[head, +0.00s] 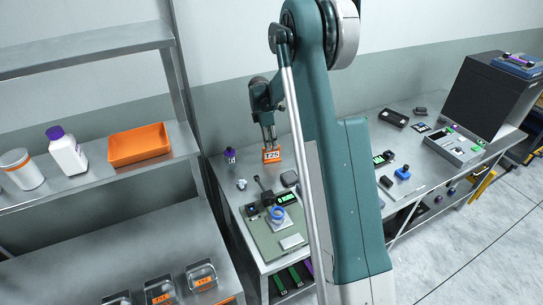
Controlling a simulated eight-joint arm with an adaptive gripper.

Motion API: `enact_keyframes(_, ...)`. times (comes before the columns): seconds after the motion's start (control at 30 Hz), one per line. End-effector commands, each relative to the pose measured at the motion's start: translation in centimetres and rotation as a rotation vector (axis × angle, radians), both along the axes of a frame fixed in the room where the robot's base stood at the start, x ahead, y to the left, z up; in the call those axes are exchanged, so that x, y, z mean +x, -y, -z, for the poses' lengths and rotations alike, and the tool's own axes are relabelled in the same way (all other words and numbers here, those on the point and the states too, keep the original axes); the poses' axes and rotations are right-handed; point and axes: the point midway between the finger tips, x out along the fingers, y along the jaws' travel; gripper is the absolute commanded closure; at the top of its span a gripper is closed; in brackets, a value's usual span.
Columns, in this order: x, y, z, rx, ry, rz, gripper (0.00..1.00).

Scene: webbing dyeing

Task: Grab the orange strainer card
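A small orange card (272,155) with a white label reading like "T25" stands on the metal bench near the wall, its face toward the camera. I take it as the orange strainer card. My gripper (268,143) points down right above it. Its two fingers are close together, and their tips reach the card's top edge. At this size I cannot tell whether they are closed on the card or only beside it.
A purple-capped bottle (230,155) stands left of the card. An orange tray (138,145) sits on the left shelf. Orange-labelled wire holders (201,276) stand lower left.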

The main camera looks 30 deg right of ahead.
Motion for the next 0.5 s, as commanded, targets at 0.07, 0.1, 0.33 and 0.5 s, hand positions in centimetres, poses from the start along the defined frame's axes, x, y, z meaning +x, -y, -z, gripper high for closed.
enact_keyframes(0.07, 0.0, 0.2, 0.6, 0.000, 0.000, 0.000, 0.74)
enact_keyframes(0.1, 0.0, 0.3, 1.0, 0.000, 0.000, 0.000, 0.74)
enact_keyframes(0.33, 0.0, 0.8, 3.4, 0.000, 0.000, 0.001, 0.74)
enact_keyframes(0.5, 0.0, 0.9, 4.5, 0.000, 0.000, 0.001, 0.74)
